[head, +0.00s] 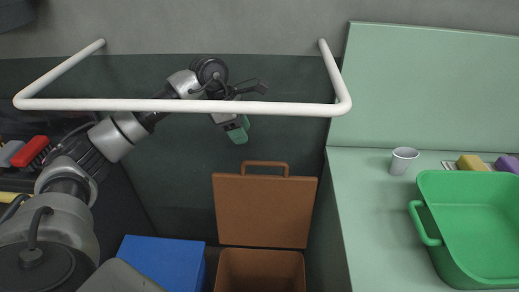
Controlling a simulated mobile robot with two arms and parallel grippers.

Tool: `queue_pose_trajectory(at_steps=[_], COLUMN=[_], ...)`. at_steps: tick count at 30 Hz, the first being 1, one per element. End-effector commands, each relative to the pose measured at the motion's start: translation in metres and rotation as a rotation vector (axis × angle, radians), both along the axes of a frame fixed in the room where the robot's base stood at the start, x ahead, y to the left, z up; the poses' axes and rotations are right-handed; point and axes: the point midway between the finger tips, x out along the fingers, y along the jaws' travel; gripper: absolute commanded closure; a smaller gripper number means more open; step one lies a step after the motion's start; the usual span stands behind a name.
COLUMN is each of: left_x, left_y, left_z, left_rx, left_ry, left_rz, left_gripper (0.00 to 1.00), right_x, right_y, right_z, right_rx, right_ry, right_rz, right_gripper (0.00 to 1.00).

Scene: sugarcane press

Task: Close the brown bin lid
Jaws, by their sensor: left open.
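The brown bin (260,272) is at the bottom middle, its near part cut off by the frame. Its brown lid (264,211) is open, standing upright behind the bin, with a loop handle (265,165) on its top edge. My left gripper (239,129) has green fingertips and is open and empty. In the picture it is just above the lid's handle and slightly to the left of it, with a visible gap. How far in front or behind it is, I cannot tell. My right gripper is not in view.
A white rail (180,105) crosses in front of my left arm. A blue bin (163,262) stands left of the brown one. On the right, a green counter (375,225) holds a grey cup (403,160), a green basin (480,222) and sponges (472,163).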

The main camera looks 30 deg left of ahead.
Motion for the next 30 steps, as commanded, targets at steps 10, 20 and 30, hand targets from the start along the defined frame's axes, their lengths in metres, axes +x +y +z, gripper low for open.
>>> queue_pose_trajectory(at_steps=[10, 20, 30], left_x=[0.01, 0.016, 0.016], left_y=[-0.024, -0.036, -0.036], left_z=[-0.058, -0.092, -0.094], left_rx=[-0.006, -0.006, -0.006], left_ry=[0.004, 0.001, 0.0], left_rz=[-0.003, -0.001, -0.001], left_gripper=[0.58, 0.58, 0.64], right_x=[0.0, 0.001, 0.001], right_y=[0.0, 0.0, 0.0], right_z=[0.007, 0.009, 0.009], right_rx=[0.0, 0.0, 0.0], right_ry=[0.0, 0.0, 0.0], right_rz=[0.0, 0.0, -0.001], right_gripper=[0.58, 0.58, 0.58])
